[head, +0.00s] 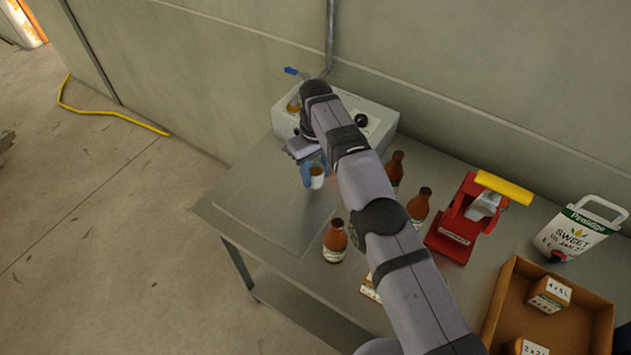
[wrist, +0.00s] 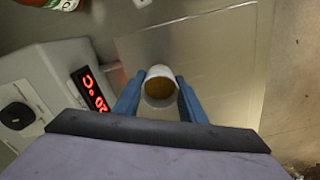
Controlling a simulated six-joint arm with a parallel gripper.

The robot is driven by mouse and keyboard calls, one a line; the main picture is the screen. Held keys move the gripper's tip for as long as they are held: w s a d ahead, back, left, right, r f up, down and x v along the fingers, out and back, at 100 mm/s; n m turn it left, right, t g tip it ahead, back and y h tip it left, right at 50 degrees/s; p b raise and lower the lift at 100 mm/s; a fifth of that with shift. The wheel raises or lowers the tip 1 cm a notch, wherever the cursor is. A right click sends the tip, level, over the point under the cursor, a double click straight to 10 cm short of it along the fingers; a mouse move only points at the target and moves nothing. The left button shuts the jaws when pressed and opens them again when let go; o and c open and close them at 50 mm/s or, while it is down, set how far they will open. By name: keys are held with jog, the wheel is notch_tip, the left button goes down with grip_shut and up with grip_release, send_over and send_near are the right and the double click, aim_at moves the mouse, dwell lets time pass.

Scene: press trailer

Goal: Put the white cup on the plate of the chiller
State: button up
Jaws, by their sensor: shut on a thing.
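The white cup (head: 317,183) is between the blue fingers of my gripper (head: 315,172), in front of the chiller (head: 380,122). The wrist view shows the cup (wrist: 161,74) upright or nearly so, with brown liquid inside and a finger on each side. My gripper (wrist: 162,86) is shut on it. The chiller (wrist: 40,65) is a pale box with a black knob and a red lit display. My arm hides part of it in the head view. A flat panel with a faint outline (head: 262,208) lies on the table; I cannot tell whether it is the chiller's plate.
Brown bottles (head: 335,242) stand near my arm on the grey metal table (head: 225,208). A red press with a yellow handle (head: 462,215), a white labelled container (head: 575,232) and a cardboard box (head: 500,285) are at the right. The table's left part is clear.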

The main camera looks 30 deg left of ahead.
aim_at(316, 180)
jog(key=shift+f+p, duration=0.35)
jog(key=shift+f, duration=1.15)
jog(key=shift+f, duration=0.1)
jog(key=shift+f, duration=0.1)
jog(key=o, duration=1.1)
jog(key=shift+o, duration=0.2)
jog(key=shift+r, duration=0.8)
notch_tip(316, 180, up, 11)
jog(key=p, duration=0.9)
jog(key=shift+f, duration=0.1)
